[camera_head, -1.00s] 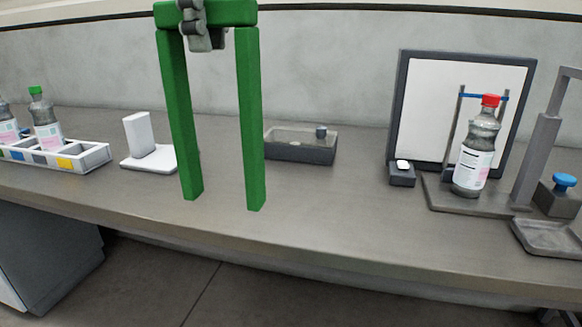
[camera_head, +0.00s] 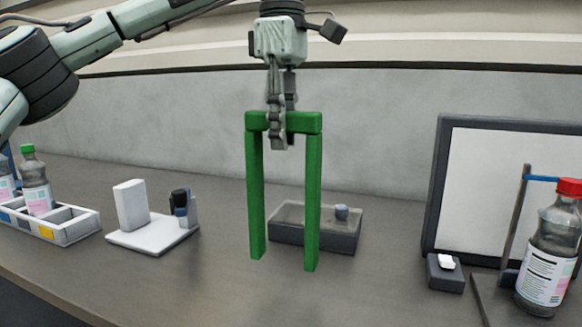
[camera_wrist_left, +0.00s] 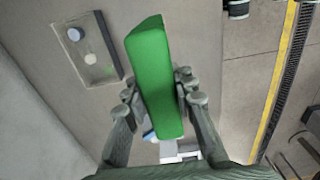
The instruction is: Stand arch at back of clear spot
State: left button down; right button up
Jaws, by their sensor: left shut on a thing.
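The green arch (camera_head: 312,190) hangs upright, legs down, in the middle of the head view. My left gripper (camera_head: 279,140) is shut on its top bar from above. In the left wrist view the arch's green top bar (camera_wrist_left: 157,75) lies between the fingers of my left gripper (camera_wrist_left: 160,98). The leg ends appear near or just above the counter; I cannot tell whether they touch it. The counter (camera_head: 200,280) is bare in front of and below the arch. My right gripper is not in view.
A dark shallow tray (camera_head: 345,240) with a knob stands right behind the arch. A white stand (camera_head: 130,205) is at left, beside a bottle rack (camera_head: 60,232). At right are a framed white panel (camera_head: 490,190), a small dark block (camera_head: 445,275) and a red-capped bottle (camera_head: 550,250).

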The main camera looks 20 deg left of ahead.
pick_arm(q)
notch_tip(320, 180, down, 6)
jog(key=w, duration=0.2)
jog(key=shift+w+d+r, duration=0.2)
jog(key=shift+w+r, duration=0.05)
jog(key=shift+w, duration=0.05)
jog(key=shift+f, duration=0.1)
jog(key=c, duration=1.3)
grip_release()
jog(key=shift+o, duration=0.2)
notch_tip(320, 180, up, 12)
